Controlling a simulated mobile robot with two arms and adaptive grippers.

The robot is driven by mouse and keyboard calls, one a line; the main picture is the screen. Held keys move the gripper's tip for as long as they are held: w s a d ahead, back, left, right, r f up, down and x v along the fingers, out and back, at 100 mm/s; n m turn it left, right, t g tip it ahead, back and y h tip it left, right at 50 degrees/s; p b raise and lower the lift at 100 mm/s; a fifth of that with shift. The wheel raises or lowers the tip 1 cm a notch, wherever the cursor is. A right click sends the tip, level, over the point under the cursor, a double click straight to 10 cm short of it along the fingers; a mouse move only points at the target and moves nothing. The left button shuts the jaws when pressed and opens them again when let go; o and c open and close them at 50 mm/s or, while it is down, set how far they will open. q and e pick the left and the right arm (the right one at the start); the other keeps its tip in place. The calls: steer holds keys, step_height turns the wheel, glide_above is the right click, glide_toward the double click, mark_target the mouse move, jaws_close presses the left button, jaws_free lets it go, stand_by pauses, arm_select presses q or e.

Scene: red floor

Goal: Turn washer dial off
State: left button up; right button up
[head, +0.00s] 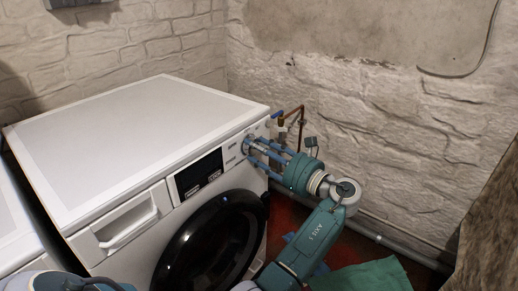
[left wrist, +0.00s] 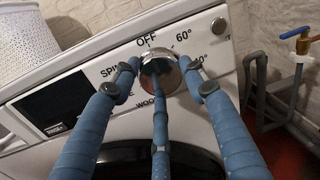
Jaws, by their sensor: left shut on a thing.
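The washer (head: 135,115) is white with a round black door, and its dial (left wrist: 158,68) is a round silver knob at the right end of the front panel. The left wrist view shows the printed labels OFF above the dial, 60° and 40° to its right, SPIN to its left and part of WOOL below. My left gripper (head: 249,146) is shut on the dial, with blue fingers on both sides and one across its lower middle. The fingers hide part of the dial, and I cannot tell where its pointer stands. My right gripper is out of view.
Copper and grey pipes with a blue-handled valve (left wrist: 294,33) run along the wall beside the washer's right side. A green cloth (head: 365,277) lies on the red floor at the lower right. A detergent drawer (head: 126,222) is closed at the panel's left. A white woven basket (left wrist: 25,35) stands behind.

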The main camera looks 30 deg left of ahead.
arm_select(q)
steer(key=o, duration=1.1)
steer(key=shift+f, duration=0.15)
steer(key=shift+o, duration=0.2)
step_height(320, 180, up, 10)
steer(key=shift+o, duration=0.2)
